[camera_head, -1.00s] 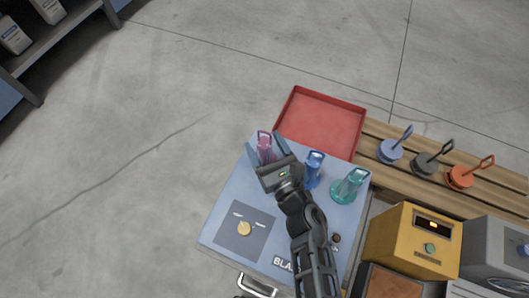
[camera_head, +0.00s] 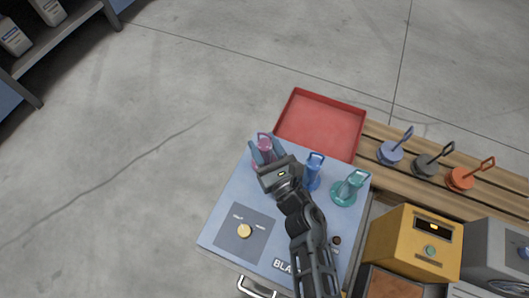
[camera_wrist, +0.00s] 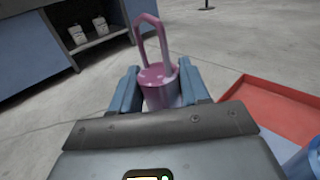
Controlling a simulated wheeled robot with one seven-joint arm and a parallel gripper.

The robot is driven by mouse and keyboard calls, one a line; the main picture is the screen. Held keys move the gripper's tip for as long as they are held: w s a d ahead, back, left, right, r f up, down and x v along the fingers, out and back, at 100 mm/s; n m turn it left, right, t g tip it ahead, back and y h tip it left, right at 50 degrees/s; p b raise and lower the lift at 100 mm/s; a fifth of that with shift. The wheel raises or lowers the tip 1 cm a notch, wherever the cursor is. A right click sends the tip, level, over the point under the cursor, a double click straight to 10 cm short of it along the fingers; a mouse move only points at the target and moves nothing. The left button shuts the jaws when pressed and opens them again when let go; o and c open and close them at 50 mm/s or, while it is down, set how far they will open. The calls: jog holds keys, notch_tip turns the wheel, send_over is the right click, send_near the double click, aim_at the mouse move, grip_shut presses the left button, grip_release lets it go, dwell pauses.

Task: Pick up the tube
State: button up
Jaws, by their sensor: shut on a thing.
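The pink tube (camera_head: 265,142) with a loop handle stands at the far left corner of the blue-grey bench top (camera_head: 225,205). It also shows in the wrist view (camera_wrist: 157,84), upright, with its loop rising above the jaws. My gripper (camera_head: 264,153) has one blue finger on each side of the tube and is shut on it. In the wrist view my gripper (camera_wrist: 160,92) hides the tube's lower part. A blue tube (camera_head: 314,170) and a teal tube (camera_head: 348,188) with similar handles stand to the right on the bench top.
A red tray (camera_head: 322,122) lies behind the bench top. Several handled lids, one orange (camera_head: 461,178), stand on a wooden slatted surface at right. A yellow box (camera_head: 412,243) stands nearer. A round knob (camera_head: 245,231) sits on a dark panel at front left.

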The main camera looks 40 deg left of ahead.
jog(key=shift+r+p, duration=3)
jog(key=shift+r, duration=2.05)
